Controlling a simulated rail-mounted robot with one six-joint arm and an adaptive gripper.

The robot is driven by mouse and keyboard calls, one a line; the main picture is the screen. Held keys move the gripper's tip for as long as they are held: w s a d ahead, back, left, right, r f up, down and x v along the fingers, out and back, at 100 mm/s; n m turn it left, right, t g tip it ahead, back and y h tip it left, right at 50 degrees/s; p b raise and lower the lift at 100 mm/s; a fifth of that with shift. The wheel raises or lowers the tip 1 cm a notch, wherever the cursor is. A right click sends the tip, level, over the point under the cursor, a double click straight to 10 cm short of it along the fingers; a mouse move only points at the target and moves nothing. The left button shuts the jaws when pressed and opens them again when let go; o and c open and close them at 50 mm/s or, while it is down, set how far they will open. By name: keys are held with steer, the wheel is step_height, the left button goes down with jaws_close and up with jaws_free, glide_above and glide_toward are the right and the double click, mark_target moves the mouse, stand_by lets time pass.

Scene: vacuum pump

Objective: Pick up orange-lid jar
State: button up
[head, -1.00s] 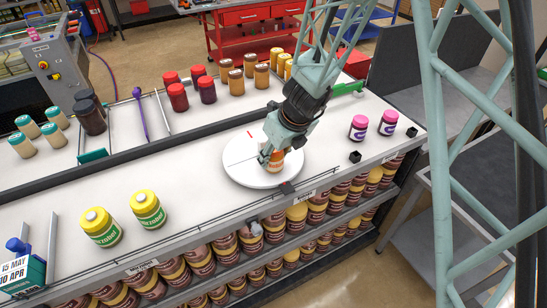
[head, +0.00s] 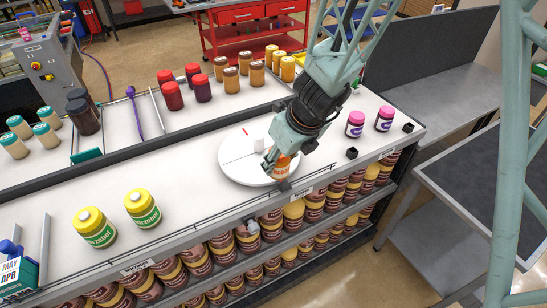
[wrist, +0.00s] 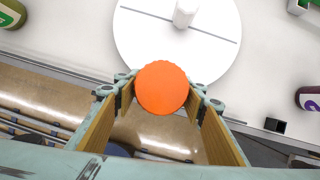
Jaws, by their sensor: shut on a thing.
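The orange-lid jar (head: 281,170) is held between the fingers of my gripper (head: 279,160), near the front right edge of a round white disc (head: 236,170). In the wrist view its round orange lid (wrist: 162,88) sits between the two fingers of my gripper (wrist: 163,95), which press on it from both sides. The fingers hide part of the jar in the head view. I cannot tell for sure whether its base is clear of the disc.
A small white cylinder (head: 259,145) stands on the disc. Two pink-lid jars (head: 355,124) are to the right, and two yellow-lid jars (head: 94,227) to the left. Red and brown jars (head: 203,88) stand behind. The counter's front edge (head: 190,248) is close.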

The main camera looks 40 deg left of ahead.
steer(key=s+d+r+b, duration=0.1)
steer(key=s+d+b, duration=0.1)
steer(key=s+d, duration=0.2)
steer(key=d, duration=0.3)
steer(key=shift+s+d, duration=0.15)
steer(key=shift+s, duration=0.25)
steer(key=shift+r, duration=0.15)
steer(key=shift+w+b, duration=0.1)
steer(key=shift+b, duration=0.2)
